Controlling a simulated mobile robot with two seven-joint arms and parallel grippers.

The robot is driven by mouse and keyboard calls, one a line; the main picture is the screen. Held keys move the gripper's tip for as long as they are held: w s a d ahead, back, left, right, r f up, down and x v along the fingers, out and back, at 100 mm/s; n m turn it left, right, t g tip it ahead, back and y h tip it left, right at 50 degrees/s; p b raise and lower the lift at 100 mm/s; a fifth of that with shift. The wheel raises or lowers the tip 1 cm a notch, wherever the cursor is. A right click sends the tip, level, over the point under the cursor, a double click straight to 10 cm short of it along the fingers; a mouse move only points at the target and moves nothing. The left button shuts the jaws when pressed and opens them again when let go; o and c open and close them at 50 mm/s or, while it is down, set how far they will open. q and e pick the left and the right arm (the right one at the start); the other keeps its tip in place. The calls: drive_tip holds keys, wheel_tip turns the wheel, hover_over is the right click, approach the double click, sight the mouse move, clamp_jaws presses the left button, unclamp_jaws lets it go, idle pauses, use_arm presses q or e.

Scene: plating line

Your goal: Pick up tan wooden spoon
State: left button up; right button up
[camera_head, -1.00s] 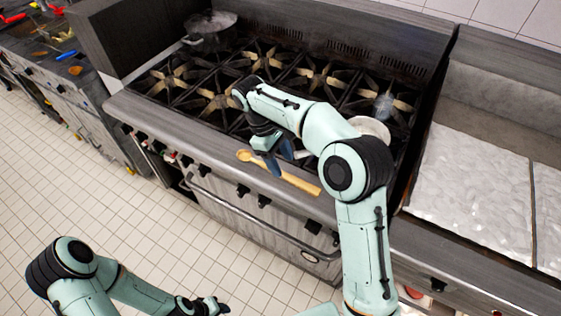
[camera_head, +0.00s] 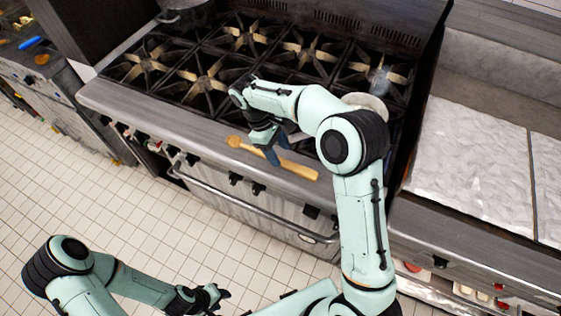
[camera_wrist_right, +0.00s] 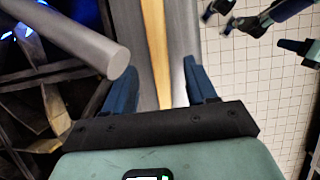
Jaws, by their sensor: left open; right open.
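The tan wooden spoon (camera_head: 301,170) lies on the stove's front ledge, its bowl to the left and its handle running right. My right gripper (camera_head: 274,157) is over the handle, open and pointing down. In the right wrist view the spoon (camera_wrist_right: 155,45) runs as a tan strip between the two blue fingers of the right gripper (camera_wrist_right: 161,85), with a gap on each side. I cannot tell how far the fingertips are above the ledge. My left gripper (camera_head: 212,296) is open and empty, above the tiled floor away from the stove.
The stove's burner grates (camera_head: 205,85) lie behind the ledge. A pale pan (camera_head: 368,107) is partly hidden by my right arm. A grey cylindrical handle (camera_wrist_right: 95,42) is close beside the right gripper. A metal counter (camera_head: 470,165) is at the right; open floor is in front.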

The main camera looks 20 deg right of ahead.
sight(285, 162)
drive_tip(key=x, duration=0.4)
drive_tip(key=shift+w, duration=0.1)
clamp_jaws()
drive_tip(key=shift+r, duration=0.15)
